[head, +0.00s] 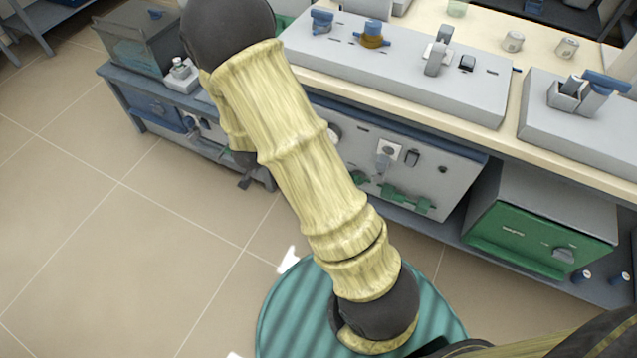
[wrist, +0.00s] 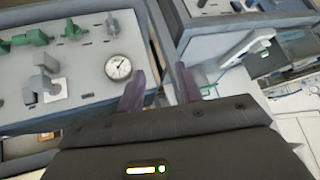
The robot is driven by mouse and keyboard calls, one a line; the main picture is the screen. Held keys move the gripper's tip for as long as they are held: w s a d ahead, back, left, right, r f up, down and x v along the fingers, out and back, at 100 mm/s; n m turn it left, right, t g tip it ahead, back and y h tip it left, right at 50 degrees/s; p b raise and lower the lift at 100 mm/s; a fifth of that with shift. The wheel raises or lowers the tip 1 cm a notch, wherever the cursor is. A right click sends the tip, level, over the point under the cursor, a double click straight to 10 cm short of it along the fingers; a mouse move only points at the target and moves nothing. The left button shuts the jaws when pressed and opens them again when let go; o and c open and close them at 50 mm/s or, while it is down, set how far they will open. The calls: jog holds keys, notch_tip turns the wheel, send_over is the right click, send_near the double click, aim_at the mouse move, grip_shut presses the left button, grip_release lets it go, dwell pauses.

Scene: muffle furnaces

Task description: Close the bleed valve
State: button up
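The grey front panel (head: 440,180) below the bench carries green valve fittings (head: 405,200), and it also fills the left of the wrist view. There, a small green valve handle (wrist: 73,29) and a longer green fitting (wrist: 28,39) sit near the top. No label is readable, so I cannot tell which is the bleed valve. My gripper (wrist: 160,88) has its two fingers apart with nothing between them. It points toward the panel's edge, beside the round gauge (wrist: 118,67). In the head view my arm hides most of the gripper.
A grey lever on a white plate (wrist: 55,91) stands out from the panel. A blue-grey cabinet (wrist: 185,50) is right of my fingers. A green-fronted box (head: 530,235) stands on the lower shelf at right. The tiled floor (head: 130,230) at left is clear.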

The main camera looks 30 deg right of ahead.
jog(key=s+d+f+m+t+h+b, duration=0.1)
jog(key=f+h+b, duration=0.4)
jog(key=f+b, duration=0.6)
jog(key=s+d+f+m+t+h+b, duration=0.1)
jog(key=d+f+h+b, duration=0.3)
jog(key=f+b, duration=0.7)
notch_tip(320, 180, down, 10)
jog(key=shift+s+d+f+m+t+h, duration=0.15)
jog(key=shift+s+f+m+t+h, duration=0.25)
jog(key=shift+t+h, duration=0.5)
jog(key=shift+r, duration=0.15)
jog(key=shift+w+b, duration=0.1)
jog(key=shift+b, duration=0.2)
jog(key=b+x, duration=0.7)
jog(key=x, duration=1)
jog(key=shift+d, duration=0.25)
